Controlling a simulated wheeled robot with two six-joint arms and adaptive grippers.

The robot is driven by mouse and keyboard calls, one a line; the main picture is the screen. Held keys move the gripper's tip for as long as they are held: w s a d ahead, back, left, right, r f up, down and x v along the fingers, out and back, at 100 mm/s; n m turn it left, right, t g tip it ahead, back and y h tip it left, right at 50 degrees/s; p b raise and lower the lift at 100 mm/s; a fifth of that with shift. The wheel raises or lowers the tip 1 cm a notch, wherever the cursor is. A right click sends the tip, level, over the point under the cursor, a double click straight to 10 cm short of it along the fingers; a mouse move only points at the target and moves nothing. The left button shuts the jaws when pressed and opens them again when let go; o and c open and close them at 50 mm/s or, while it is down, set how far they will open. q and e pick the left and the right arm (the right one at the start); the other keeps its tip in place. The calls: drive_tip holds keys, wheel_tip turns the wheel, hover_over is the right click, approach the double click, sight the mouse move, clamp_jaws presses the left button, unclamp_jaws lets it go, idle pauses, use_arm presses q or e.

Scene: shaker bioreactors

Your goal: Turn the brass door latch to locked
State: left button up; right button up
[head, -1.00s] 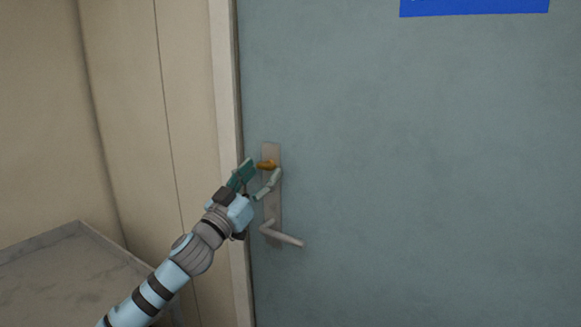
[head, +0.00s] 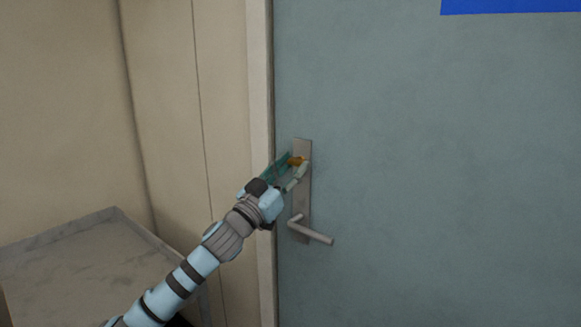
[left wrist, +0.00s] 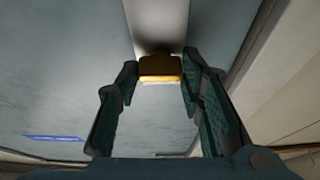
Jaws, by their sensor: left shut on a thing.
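The brass door latch (head: 297,161) sits near the top of a tall metal plate (head: 304,190) on the grey-blue door (head: 430,180). My left gripper (head: 295,168) has its fingers on either side of the latch and is shut on it. In the left wrist view the latch (left wrist: 160,68) lies between the two fingertips, its front edge bright yellow. In the head view the fingers partly cover the latch, and its exact angle is hard to tell. My right gripper is not in view.
A lever handle (head: 312,231) sticks out to the right below the latch on the same plate. The pale door frame (head: 261,120) and beige wall are at the left. A grey-topped surface (head: 75,265) stands at the lower left. A blue sign (head: 510,6) is high on the door.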

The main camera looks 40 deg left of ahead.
use_arm(q)
drive_tip(key=shift+r+m+h+p, duration=0.1)
drive_tip(key=shift+m+h+p, duration=0.4)
drive_tip(key=shift+m, duration=0.3)
drive_tip(key=m+h+p, duration=0.1)
drive_tip(key=m+p, duration=0.2)
drive_tip(key=p, duration=0.1)
drive_tip(key=m+g+h+p, duration=0.1)
drive_tip(key=m+p, duration=0.1)
drive_tip(key=p, duration=0.2)
drive_tip(key=m+h+p, duration=0.1)
drive_tip(key=m+p, duration=0.2)
drive_tip(key=p, duration=0.1)
drive_tip(key=shift+a+r+m+g+h, duration=0.25)
drive_tip(key=shift+r+m+g+h, duration=0.05)
drive_tip(key=shift+r+g+h, duration=0.1)
drive_tip(key=m+g+p, duration=0.1)
drive_tip(key=m+p, duration=0.1)
drive_tip(key=m, duration=0.1)
drive_tip(key=m+g+h+p, duration=0.1)
drive_tip(key=m+p, duration=0.1)
drive_tip(key=m, duration=0.1)
drive_tip(key=shift+a+f+m+h, duration=0.1)
drive_tip(key=shift+m+h, duration=0.2)
drive_tip(key=m+g+p, duration=0.1)
drive_tip(key=m+p, duration=0.2)
drive_tip(key=shift+m+g, duration=0.3)
drive_tip(key=shift+m, duration=0.1)
drive_tip(key=shift+m+p, duration=0.4)
drive_tip(key=shift+m, duration=0.1)
